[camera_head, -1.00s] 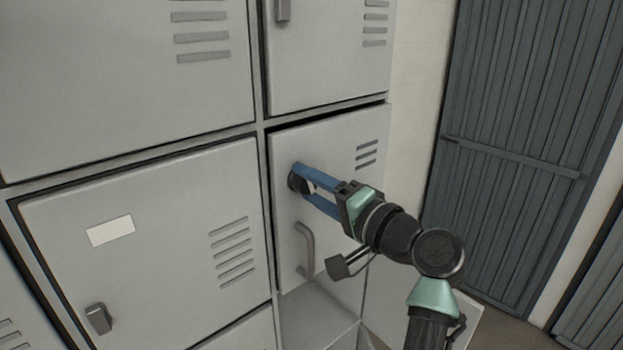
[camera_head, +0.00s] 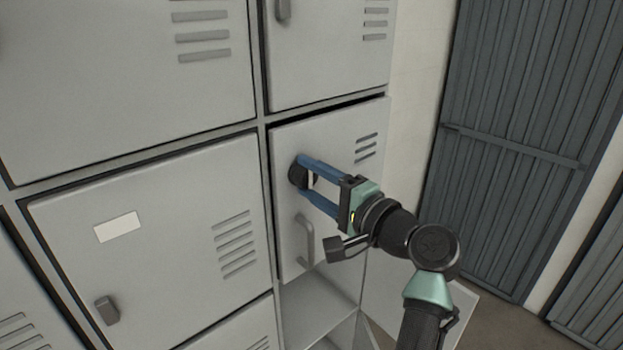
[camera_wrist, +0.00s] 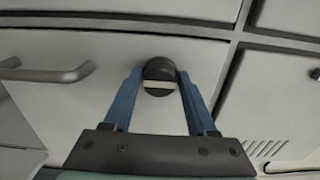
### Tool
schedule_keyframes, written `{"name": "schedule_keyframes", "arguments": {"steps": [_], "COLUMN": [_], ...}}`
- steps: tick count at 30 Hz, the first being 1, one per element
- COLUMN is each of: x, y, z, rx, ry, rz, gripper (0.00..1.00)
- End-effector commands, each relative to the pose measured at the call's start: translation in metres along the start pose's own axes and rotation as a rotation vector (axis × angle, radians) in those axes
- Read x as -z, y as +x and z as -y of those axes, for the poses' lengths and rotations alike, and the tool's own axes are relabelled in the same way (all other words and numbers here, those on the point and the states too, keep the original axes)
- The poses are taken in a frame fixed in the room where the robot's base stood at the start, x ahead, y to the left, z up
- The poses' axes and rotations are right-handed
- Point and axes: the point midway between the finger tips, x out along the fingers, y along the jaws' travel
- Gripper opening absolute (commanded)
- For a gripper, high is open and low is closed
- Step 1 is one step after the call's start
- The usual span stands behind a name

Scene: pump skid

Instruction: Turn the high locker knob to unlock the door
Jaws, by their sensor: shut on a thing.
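The locker knob (camera_head: 302,173) is a round black knob on a small grey locker door (camera_head: 345,150), above a grey bar handle (camera_head: 305,240). My gripper (camera_head: 306,175) reaches it from the right, with its two blue fingers shut on the knob. In the wrist view the knob (camera_wrist: 159,76) sits between the fingertips of my gripper (camera_wrist: 160,80), with a pale bar across its face. The handle (camera_wrist: 48,73) is at the left there. The door looks flush in its frame; I cannot tell whether it is locked.
A larger locker door (camera_head: 155,240) with a white label is to the left. An open compartment (camera_head: 320,300) lies below the knob's door. A dark corrugated metal door (camera_head: 530,150) stands at the right.

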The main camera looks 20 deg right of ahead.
Motion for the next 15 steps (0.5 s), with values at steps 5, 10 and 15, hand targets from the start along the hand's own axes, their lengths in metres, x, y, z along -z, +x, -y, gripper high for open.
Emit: {"name": "schedule_keyframes", "arguments": {"steps": [5, 10, 15], "x": [0.0000, 0.0000, 0.0000], "y": [0.0000, 0.0000, 0.0000], "z": [0.0000, -0.0001, 0.0000], "rx": [0.000, 0.000, 0.000], "ry": [0.002, 0.001, 0.000], "rz": [0.000, 0.000, 0.000], "gripper": [0.66, 0.87, 0.87]}}
